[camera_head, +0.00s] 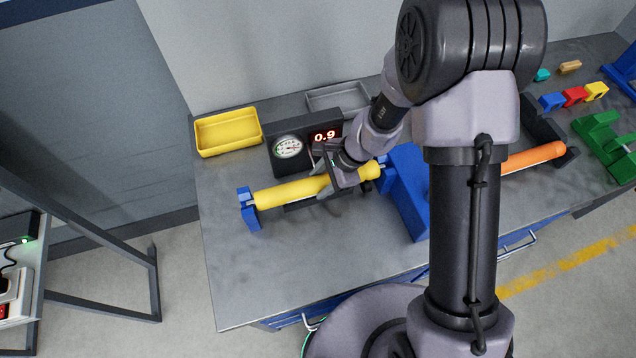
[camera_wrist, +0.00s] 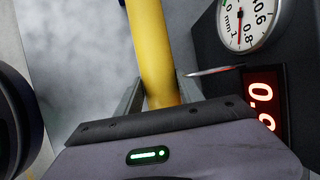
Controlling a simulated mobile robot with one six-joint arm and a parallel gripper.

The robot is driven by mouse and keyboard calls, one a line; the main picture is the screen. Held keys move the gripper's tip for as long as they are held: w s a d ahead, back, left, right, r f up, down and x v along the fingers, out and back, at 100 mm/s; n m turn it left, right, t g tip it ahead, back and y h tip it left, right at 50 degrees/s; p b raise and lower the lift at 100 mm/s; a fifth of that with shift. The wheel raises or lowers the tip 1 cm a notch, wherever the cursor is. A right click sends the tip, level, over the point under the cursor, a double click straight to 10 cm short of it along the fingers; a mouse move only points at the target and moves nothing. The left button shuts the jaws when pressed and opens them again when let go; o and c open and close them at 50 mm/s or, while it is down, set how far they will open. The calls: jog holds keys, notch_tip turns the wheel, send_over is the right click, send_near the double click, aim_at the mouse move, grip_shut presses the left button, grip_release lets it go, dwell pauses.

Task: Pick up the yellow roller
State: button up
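The yellow roller (camera_head: 292,192) lies with its left end on a small blue stand (camera_head: 248,208) and its right end by another blue support (camera_head: 384,171) on the grey workbench. My gripper (camera_head: 343,188) is at the right half of the roller, reaching down over it. In the wrist view the roller (camera_wrist: 152,50) runs between my two fingers (camera_wrist: 157,92), one along each side. Whether the fingers press on it or leave a small gap cannot be told. The roller's middle is partly hidden by the gripper.
A gauge box (camera_head: 289,148) with a red display stands just behind the roller. A yellow tray (camera_head: 228,132) and a grey tray (camera_head: 338,97) are at the back. A blue block (camera_head: 408,195) is to the right, and an orange roller (camera_head: 532,157) is farther right. The bench's front left is clear.

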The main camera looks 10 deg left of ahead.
grip_shut()
jog(key=shift+r, duration=0.1)
